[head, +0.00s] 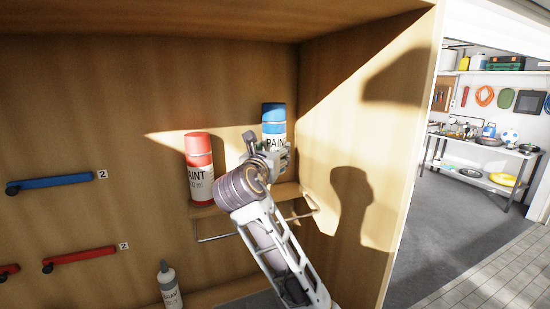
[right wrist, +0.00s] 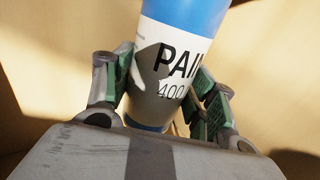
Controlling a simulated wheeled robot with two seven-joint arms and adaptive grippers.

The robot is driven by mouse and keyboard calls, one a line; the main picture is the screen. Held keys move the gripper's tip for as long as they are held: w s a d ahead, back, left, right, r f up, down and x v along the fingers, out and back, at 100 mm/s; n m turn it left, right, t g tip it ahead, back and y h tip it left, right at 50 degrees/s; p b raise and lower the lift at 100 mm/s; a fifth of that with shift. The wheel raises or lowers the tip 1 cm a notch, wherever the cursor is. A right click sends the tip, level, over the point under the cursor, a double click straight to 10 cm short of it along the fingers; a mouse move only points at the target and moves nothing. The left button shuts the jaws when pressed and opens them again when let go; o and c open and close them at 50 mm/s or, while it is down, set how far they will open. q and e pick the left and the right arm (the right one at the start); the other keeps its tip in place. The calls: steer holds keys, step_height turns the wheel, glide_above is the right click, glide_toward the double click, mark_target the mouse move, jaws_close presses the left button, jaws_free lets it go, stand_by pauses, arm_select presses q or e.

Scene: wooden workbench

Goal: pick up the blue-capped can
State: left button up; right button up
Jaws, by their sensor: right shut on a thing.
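The blue-capped can (head: 274,120) is a white paint can with a blue top, on the right in the wooden cabinet in the head view. My right gripper (head: 278,152) is shut on its lower body. In the right wrist view the can (right wrist: 178,58) stands slightly tilted between the two green-padded fingers (right wrist: 166,95), both against its sides. The can's base is hidden behind my gripper in the head view, so I cannot tell if it touches the shelf. My left gripper is not in view.
A red-capped paint can (head: 200,170) stands on the small shelf (head: 206,211) left of my gripper. A wire rail (head: 216,238) runs along the shelf front. A sealant bottle (head: 170,285) stands lower down. The cabinet's side wall (head: 365,130) is close on the right.

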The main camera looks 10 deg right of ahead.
steer(key=b+v, duration=0.3)
steer(key=v, duration=1.4)
steer(key=shift+a, duration=0.5)
steer(key=shift+s, duration=0.15)
